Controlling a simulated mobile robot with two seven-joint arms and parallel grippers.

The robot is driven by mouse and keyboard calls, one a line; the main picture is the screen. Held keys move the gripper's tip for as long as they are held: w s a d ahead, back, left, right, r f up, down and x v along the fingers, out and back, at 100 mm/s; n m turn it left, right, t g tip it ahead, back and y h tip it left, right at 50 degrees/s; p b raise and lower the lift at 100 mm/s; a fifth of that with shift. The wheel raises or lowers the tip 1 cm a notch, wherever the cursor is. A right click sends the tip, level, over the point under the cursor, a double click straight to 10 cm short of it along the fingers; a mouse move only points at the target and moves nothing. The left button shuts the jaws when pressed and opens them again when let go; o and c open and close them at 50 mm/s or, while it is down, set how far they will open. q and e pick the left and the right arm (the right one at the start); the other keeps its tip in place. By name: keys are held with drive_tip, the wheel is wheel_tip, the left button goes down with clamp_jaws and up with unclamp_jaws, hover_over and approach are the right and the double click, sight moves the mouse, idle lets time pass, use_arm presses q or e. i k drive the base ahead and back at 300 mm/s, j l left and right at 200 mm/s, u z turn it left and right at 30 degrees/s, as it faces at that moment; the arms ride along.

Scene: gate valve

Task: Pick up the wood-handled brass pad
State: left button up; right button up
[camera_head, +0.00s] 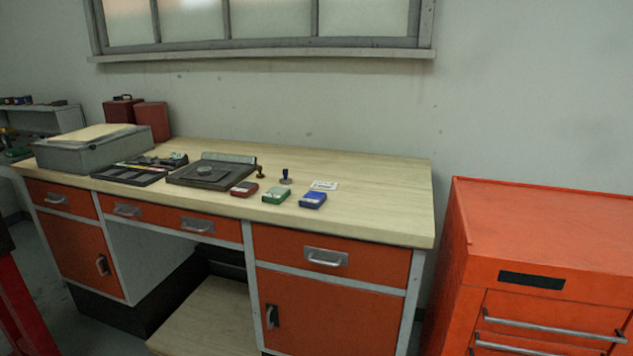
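A small stamp-like piece with a brown handle (260,172), which looks like the wood-handled brass pad, stands upright on the pale wooden desk top (385,195). It is too small to make out the brass. A similar piece with a blue handle (286,177) stands just to its right. A red box (244,189), a green box (276,195) and a blue box (313,200) lie in front of them. Neither of my grippers is in view.
A dark flat device (212,173) lies left of the brown-handled piece, with a black tray (130,174) further left. A white card (324,185) lies to the right. The desk's right end is clear. An orange tool cabinet (550,230) stands at the right.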

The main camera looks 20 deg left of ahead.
sight(260, 175)
drive_tip(key=i+j, duration=0.25)
drive_tip(key=j, duration=0.2)
drive_tip(key=i+j, duration=0.55)
drive_tip(key=j, duration=0.3)
drive_tip(key=i+j, duration=0.2)
drive_tip(key=i, duration=0.5)
